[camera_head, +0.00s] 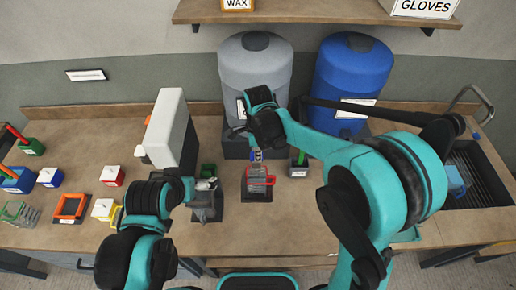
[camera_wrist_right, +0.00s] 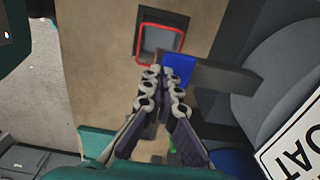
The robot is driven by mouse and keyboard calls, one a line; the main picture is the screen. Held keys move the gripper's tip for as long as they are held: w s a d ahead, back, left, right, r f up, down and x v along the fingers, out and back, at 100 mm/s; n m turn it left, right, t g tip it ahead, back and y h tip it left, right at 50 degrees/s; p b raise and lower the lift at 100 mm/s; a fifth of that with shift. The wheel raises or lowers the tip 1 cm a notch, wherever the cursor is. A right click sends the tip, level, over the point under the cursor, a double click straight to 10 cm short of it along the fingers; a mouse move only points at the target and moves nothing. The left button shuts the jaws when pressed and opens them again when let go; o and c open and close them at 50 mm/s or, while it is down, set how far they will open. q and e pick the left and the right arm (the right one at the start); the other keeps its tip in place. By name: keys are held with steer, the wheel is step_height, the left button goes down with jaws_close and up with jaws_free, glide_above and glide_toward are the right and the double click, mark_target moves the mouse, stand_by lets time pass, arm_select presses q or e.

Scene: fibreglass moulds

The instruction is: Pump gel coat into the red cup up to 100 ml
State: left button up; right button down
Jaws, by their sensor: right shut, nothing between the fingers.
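The red cup (camera_head: 259,182), a greyish vessel with a red rim and handle, stands on a dark base below the grey drum (camera_head: 254,70). In the right wrist view the cup shows as a red-rimmed square opening (camera_wrist_right: 159,40). Its fill level cannot be read. My right gripper (camera_head: 257,155) points down above the cup, in front of the drum. In the right wrist view its fingers (camera_wrist_right: 163,76) are shut and empty, close beside a blue part (camera_wrist_right: 178,69) at the cup's edge; contact is unclear. My left gripper (camera_head: 205,186) is left of the cup, its fingers unclear.
A label ending in "OAT" (camera_wrist_right: 296,146) shows in the right wrist view. A blue drum (camera_head: 352,75) stands right of the grey one. A white upright container (camera_head: 168,125) and several small coloured containers are on the left. A sink (camera_head: 480,175) is at the right.

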stand_by(0.3)
step_height(320, 180, up, 12)
stand_by(0.5)
stand_by(0.8)
steer(key=r+p, duration=0.1)
steer(key=p, duration=0.2)
steer(key=w+r+p, duration=0.1)
steer(key=r+p, duration=0.1)
steer(key=p, duration=0.1)
steer(key=r+p, duration=0.2)
steer(key=p, duration=0.1)
steer(key=shift+w+a+r, duration=0.25)
steer(key=shift+w+a, duration=0.1)
step_height(320, 180, down, 14)
stand_by(0.5)
